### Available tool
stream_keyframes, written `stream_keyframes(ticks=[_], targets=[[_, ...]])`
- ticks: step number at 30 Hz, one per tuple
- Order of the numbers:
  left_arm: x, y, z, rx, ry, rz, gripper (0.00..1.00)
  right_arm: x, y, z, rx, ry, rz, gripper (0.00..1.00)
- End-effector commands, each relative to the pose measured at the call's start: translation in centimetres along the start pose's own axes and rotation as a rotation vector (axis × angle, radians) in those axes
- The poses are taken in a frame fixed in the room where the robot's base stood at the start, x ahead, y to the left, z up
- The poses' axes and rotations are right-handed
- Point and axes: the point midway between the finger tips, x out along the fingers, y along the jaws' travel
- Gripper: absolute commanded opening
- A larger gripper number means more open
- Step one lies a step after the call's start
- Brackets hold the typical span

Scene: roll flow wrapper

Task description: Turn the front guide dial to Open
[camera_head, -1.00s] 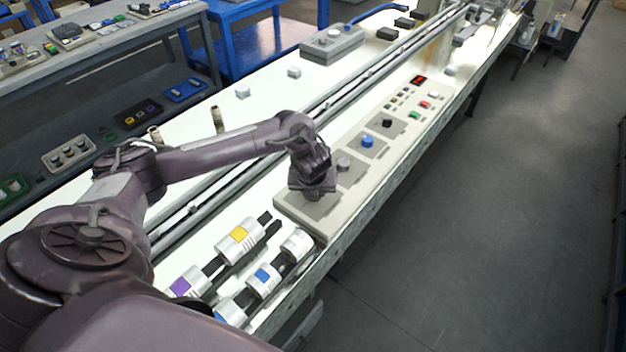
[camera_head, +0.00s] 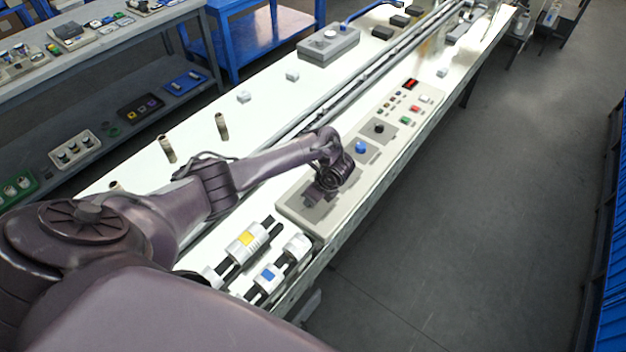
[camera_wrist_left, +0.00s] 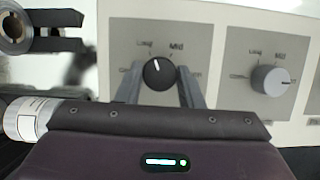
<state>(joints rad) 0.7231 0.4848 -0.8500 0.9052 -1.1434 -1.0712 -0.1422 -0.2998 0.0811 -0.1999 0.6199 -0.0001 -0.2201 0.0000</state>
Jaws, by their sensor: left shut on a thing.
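In the left wrist view a black round dial (camera_wrist_left: 158,73) with a white pointer sits on a grey square plate. Its pointer aims up and slightly left, between two labels that seem to read "Long" and "Mid"; the side labels are partly hidden by the fingers. My left gripper (camera_wrist_left: 158,84) has one finger on each side of this dial and is shut on it. In the head view my left gripper (camera_head: 322,192) is over the near end of the long control panel (camera_head: 318,222) and hides the dial. My right gripper is not in view.
A grey dial (camera_wrist_left: 270,80) on its own plate is just right of the black one. Farther along the panel are a blue knob (camera_head: 361,147), another black knob (camera_head: 379,128) and several buttons. Rollers with yellow (camera_head: 247,239) and blue bands stand close before the panel.

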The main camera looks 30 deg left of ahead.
Motion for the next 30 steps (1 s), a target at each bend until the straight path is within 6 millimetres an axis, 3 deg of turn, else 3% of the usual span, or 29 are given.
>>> stream_keyframes(ticks=[11, 30], targets=[[-0.2, -0.4, 0.1, -0.335, 0.001, 0.137, 0.11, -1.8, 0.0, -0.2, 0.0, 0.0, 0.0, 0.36], [0.1, -0.6, 0.2, -0.876, 0.002, 0.362, 0.11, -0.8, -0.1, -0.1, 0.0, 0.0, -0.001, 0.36]])
